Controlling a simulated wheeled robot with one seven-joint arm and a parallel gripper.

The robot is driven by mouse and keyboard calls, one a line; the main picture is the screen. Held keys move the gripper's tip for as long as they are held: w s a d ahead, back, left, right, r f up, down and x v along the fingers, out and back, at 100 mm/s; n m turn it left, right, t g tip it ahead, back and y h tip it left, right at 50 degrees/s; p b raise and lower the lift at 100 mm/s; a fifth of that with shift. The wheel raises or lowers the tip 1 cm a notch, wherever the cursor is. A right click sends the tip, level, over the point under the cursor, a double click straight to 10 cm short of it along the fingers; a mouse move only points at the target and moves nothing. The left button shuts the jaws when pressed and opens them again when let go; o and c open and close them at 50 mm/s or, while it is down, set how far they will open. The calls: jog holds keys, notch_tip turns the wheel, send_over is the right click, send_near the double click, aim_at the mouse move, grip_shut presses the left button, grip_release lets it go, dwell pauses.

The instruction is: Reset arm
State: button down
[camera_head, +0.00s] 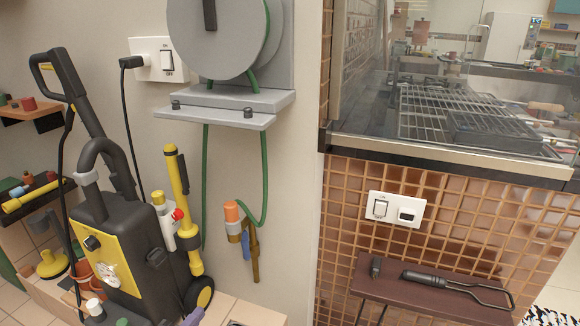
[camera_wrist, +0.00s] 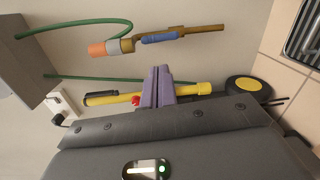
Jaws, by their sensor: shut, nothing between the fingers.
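My gripper's purple fingers (camera_wrist: 156,72) stick up past the grey wrist body in the wrist view. They are together and hold nothing. They stand in front of the yellow-and-black lance (camera_wrist: 190,91) of the pressure washer, apparently apart from it. In the head view a purple tip (camera_head: 193,318) shows at the bottom edge, and the rest of my arm is out of frame. The black-and-yellow pressure washer (camera_head: 128,245) stands upright against the wall at the left.
A green hose hangs from a wall reel (camera_head: 222,38), with its orange-tipped nozzle (camera_head: 232,212) below. A small brown shelf (camera_head: 430,293) with tools juts from the tiled wall. A glass-fronted grill (camera_head: 470,110) is above it. Shelves (camera_head: 30,110) stick out at the left.

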jog(key=w+d+m+g+h, duration=0.25)
jog(key=d+m+g, duration=0.6)
jog(key=d, duration=1.35)
jog(key=s+d+r+m+g+y, duration=0.25)
jog(key=s+d+y, duration=0.25)
jog(key=d, duration=0.3)
jog(key=s+d+r+m+g+y, duration=0.2)
jog(key=s+d+r+m+y, duration=0.25)
jog(key=d, duration=0.35)
notch_tip(320, 180, up, 36)
jog(key=p, duration=3.6)
jog(key=shift+s+a+r+n+p, duration=0.2)
jog(key=shift+s+n+p, duration=0.1)
jog(key=shift+n+p, duration=0.05)
jog(key=shift+w, duration=0.15)
jog(key=shift+a, duration=0.15)
